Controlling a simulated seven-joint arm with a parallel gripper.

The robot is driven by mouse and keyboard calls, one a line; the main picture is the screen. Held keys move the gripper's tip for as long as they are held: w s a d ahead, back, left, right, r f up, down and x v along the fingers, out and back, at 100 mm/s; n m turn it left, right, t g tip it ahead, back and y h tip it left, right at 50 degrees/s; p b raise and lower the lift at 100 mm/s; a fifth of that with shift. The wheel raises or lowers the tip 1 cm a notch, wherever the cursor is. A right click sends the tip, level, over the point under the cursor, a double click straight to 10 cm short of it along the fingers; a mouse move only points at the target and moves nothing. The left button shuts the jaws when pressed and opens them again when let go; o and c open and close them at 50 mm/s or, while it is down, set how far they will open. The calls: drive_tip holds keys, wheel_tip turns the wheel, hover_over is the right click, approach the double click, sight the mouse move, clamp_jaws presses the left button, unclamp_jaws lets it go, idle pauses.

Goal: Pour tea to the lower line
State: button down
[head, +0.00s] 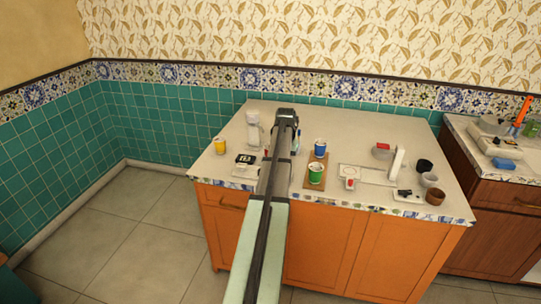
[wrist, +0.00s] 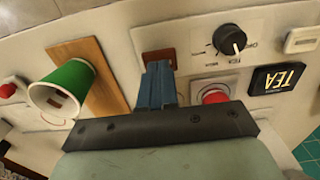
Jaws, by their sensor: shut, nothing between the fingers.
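A green cup (head: 316,173) stands on a wooden board (head: 312,186). In the wrist view the green cup (wrist: 72,82) shows its pale inside with a small brownish mark; I cannot make out any liquid. A blue cup (head: 320,147) stands behind it. My gripper (wrist: 158,68) is shut and empty, with its blue fingers side by side over the panel, between the board and a red button (wrist: 213,94).
A white appliance (head: 254,132) stands at the counter's back and a yellow cup (head: 219,144) at its left. Right of the cups are a white stand (head: 397,164), a black item (head: 424,166) and a brown cup (head: 435,197). The counter's back right is clear.

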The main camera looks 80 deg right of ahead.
drive_tip(key=shift+f, duration=0.35)
idle(0.3)
